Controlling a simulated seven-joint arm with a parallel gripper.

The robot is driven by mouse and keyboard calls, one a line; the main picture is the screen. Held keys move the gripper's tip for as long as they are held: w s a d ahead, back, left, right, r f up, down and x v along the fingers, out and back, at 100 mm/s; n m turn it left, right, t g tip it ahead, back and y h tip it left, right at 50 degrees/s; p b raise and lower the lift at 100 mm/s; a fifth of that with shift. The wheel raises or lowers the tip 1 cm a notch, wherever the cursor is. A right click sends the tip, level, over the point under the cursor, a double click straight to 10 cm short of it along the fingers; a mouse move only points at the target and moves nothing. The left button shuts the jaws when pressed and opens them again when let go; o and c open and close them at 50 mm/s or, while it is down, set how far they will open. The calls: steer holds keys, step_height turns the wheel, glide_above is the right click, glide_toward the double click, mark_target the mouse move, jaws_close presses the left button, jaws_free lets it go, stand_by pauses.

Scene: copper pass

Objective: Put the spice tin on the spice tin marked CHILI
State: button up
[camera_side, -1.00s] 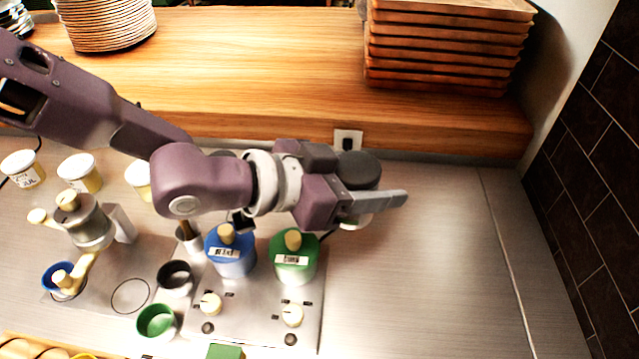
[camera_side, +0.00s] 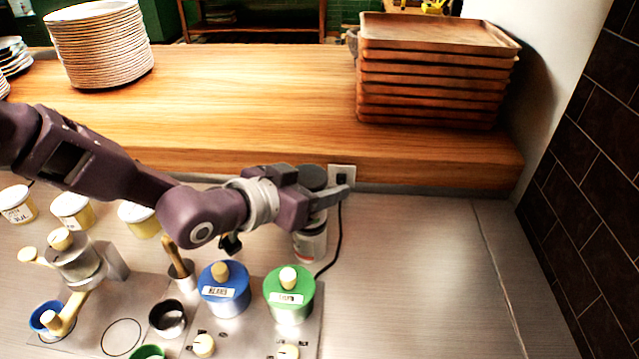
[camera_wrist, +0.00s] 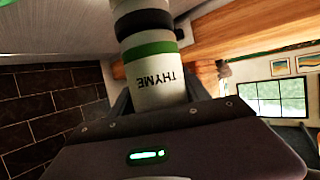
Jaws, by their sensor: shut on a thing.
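My gripper (camera_side: 335,203) is shut on a spice tin, a white tin with a dark lid (camera_side: 313,178). In the wrist view this held tin (camera_wrist: 160,88) has a green band and the word THYME upside down. Directly below it in the side view is another white tin (camera_side: 309,246) with a reddish band, standing on the counter. Its marking is not readable, so I cannot confirm CHILI. In the wrist view a dark ring (camera_wrist: 145,24) shows past the green-banded end. The held tin looks lined up over the lower one; whether they touch is unclear.
A green canister (camera_side: 289,296) and a blue canister (camera_side: 224,291) stand just in front. A wall socket (camera_side: 342,172) with a black cable is behind. Stacked wooden trays (camera_side: 437,85) sit on the shelf. The steel counter (camera_side: 430,270) to the right is clear.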

steer(key=o, duration=1.5)
steer(key=shift+f, duration=0.1)
steer(key=v, duration=1.2)
steer(key=shift+r, duration=0.2)
